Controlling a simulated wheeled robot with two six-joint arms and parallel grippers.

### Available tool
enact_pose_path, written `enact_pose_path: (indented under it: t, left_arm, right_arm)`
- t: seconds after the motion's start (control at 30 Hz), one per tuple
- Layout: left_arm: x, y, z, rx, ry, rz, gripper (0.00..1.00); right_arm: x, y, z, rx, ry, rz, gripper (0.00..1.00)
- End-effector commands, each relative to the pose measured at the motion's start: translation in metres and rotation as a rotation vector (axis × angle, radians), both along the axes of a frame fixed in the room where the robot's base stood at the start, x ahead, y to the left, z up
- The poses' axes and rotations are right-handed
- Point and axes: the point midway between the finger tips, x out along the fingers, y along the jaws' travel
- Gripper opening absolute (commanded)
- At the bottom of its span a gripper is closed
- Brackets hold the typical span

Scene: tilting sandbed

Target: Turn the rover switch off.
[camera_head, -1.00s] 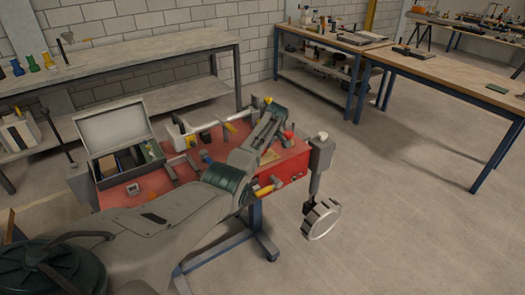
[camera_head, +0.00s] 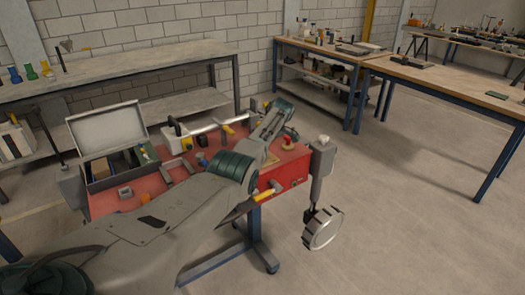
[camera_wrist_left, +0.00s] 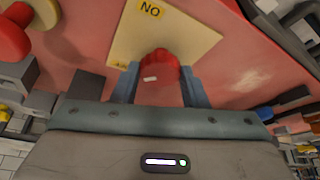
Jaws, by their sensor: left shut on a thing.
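A pale yellow plate (camera_wrist_left: 180,28) marked with letters that read "NO" in the left wrist view lies on the red top of the cart. My left gripper (camera_wrist_left: 160,84) is shut on a red switch knob (camera_wrist_left: 160,66) at that plate, with a blue-grey finger on each side. The knob has a small white mark. In the head view the plate (camera_head: 271,159) shows only in part beside my left arm, and the gripper's fingers and the knob are hidden. My right gripper is not in view.
A red mushroom knob (camera_head: 288,142) stands on the cart (camera_head: 285,176) close to my left arm. An open grey case (camera_head: 105,130) is at the cart's left. The floor to the right is clear.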

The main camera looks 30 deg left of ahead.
Motion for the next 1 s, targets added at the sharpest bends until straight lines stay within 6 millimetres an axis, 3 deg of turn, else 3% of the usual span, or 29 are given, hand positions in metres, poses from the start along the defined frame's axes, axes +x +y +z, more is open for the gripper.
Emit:
enact_pose_path:
  t: [0.2, 0.23, 0.3, 0.33, 0.67, 1.0]
  left_arm:
    - [0.001, 0.0, 0.002, 0.0, -0.003, 0.0, 0.17]
    - [0.001, 0.0, 0.002, 0.0, -0.003, 0.0, 0.46]
    - [0.0, 0.0, 0.001, 0.0, -0.002, 0.0, 0.59]
    - [0.0, 0.0, 0.001, 0.0, -0.002, 0.0, 0.61]
    - [0.0, -0.001, 0.004, 0.0, -0.002, -0.001, 0.61]
    - [0.002, -0.025, 0.057, 0.0, -0.005, -0.002, 0.61]
  right_arm:
    - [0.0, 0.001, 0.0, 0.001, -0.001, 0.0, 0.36]
    - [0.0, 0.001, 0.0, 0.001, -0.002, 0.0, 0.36]
    - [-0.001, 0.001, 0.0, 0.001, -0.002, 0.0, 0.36]
    - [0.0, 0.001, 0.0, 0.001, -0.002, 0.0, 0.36]
    - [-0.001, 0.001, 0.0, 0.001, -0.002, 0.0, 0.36]
    - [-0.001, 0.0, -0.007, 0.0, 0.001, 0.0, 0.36]
